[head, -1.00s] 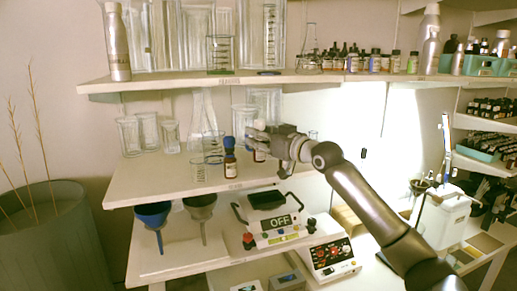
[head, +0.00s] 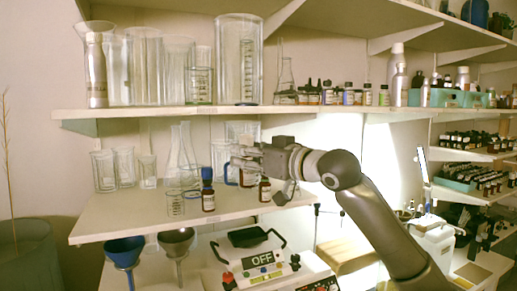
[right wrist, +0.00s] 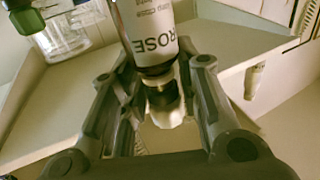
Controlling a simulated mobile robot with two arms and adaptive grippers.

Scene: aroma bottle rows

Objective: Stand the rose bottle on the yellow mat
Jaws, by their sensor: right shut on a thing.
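The rose bottle (right wrist: 150,35) is a dark bottle with a white label reading ROSE in the right wrist view. Its cap end lies between the fingers of my right gripper (right wrist: 157,78), which is shut on it. In the head view the small brown bottle with a pale label (head: 265,191) is under my right gripper (head: 262,170), at the middle shelf (head: 130,220). Whether its base touches the shelf is unclear. I cannot make out a yellow mat. My left gripper is not in view.
A blue-capped brown bottle (head: 208,190) stands just left of the rose bottle, near glass beakers and a flask (head: 182,160). The upper shelf (head: 150,112) is close above. Below are funnels (head: 124,250) and a device reading OFF (head: 258,262).

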